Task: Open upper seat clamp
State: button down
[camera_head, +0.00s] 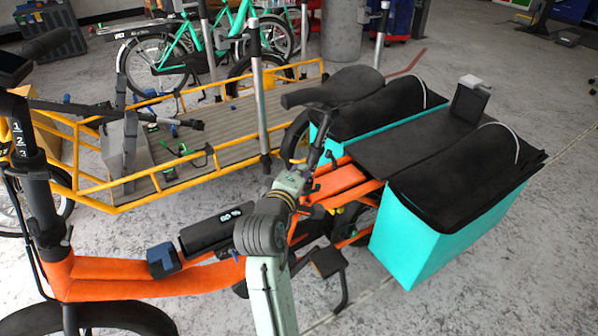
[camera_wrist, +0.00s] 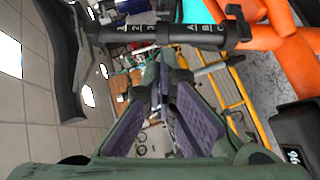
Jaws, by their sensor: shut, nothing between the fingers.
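The seat post (camera_wrist: 140,33) crosses the top of the wrist view, with markings 1, 2, 3 and A, B, C. The black saddle (camera_wrist: 62,65) is at its left end; in the head view the saddle (camera_head: 335,87) sits above the orange frame (camera_head: 335,180). My gripper (camera_wrist: 164,68) is shut and empty, its purple-padded fingers pointing at the post between the two groups of markings. The upper clamp, around there, is small and partly hidden by the fingertips. A dark collar (camera_wrist: 236,30) with a projecting lever is at the post's right end. Contact cannot be told.
Turquoise side bags (camera_head: 430,225) flank the black rear deck (camera_head: 405,130) on the right. The black battery (camera_head: 215,228) lies on the frame near my arm. A yellow cargo bike (camera_head: 85,190) stands behind, with a grey upright post (camera_head: 259,90) near the saddle.

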jog(key=w+d+f+p, duration=0.1)
jog(key=w+d+f, duration=0.1)
jog(key=w+d, duration=0.3)
jog(key=shift+w+f, duration=0.4)
jog(key=shift+w, duration=0.25)
jog(key=shift+s+d+f+n+t+y+p, duration=0.1)
jog(key=shift+d+n+t+y+p, duration=0.3)
jog(key=shift+y, duration=0.2)
jog(key=shift+w+d+f+n+y+b, duration=0.15)
jog(key=shift+d+f+n+y+b, duration=0.2)
jog(key=shift+d, duration=0.5)
jog(key=shift+w+d+f+n+y+b, duration=0.1)
jog(key=shift+d+f+n+y+b, duration=0.1)
jog(key=shift+d+y+b, duration=0.4)
jog(key=shift+w+d+f+n+y+b, duration=0.2)
jog(key=shift+d+y, duration=0.25)
jog(key=shift+d, duration=0.75)
